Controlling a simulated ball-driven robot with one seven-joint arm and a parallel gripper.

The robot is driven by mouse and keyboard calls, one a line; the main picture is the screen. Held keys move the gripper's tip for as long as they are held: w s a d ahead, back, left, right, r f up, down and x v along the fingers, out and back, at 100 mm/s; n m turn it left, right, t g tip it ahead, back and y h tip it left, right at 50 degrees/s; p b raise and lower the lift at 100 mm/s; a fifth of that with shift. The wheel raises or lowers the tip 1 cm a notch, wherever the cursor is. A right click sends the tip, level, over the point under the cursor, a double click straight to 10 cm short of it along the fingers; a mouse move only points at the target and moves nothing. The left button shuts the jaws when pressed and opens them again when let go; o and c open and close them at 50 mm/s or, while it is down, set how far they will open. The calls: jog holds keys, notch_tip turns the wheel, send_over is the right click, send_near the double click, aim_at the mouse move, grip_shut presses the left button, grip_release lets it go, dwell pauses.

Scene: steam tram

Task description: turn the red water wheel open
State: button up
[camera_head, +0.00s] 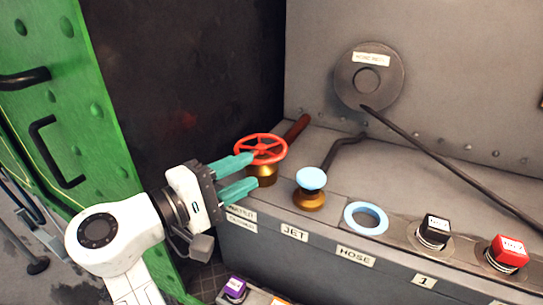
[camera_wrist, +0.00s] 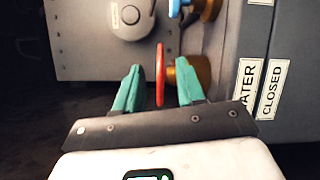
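The red water wheel (camera_head: 261,147) is a spoked handwheel on a brass base (camera_head: 262,177), at the left end of the grey bench. My gripper (camera_head: 253,170) has teal fingers and reaches the wheel from the left and front. The fingers are spread apart. In the wrist view, the wheel (camera_wrist: 160,75) shows edge-on, between the open fingertips (camera_wrist: 157,68). A gap shows on both sides of it, and the right finger lies on the side of the brass base (camera_wrist: 190,78). I cannot tell whether a finger touches it. Labels reading "WATER" (camera_wrist: 247,87) and "CLOSED" (camera_wrist: 271,89) are beside it.
A brass valve with a pale blue knob (camera_head: 311,179) stands just right of the wheel. A blue ring (camera_head: 366,218), a black button (camera_head: 434,232) and a red button (camera_head: 508,251) follow. A dark rod (camera_head: 450,166) slants across the bench. A green door (camera_head: 70,100) stands left.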

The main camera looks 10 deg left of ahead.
aim_at(270, 159)
jog(key=p+x, duration=0.1)
jog(key=x, duration=0.5)
jog(key=shift+w+d, duration=0.2)
jog(key=shift+w, duration=0.05)
jog(key=shift+c, duration=0.4)
grip_shut()
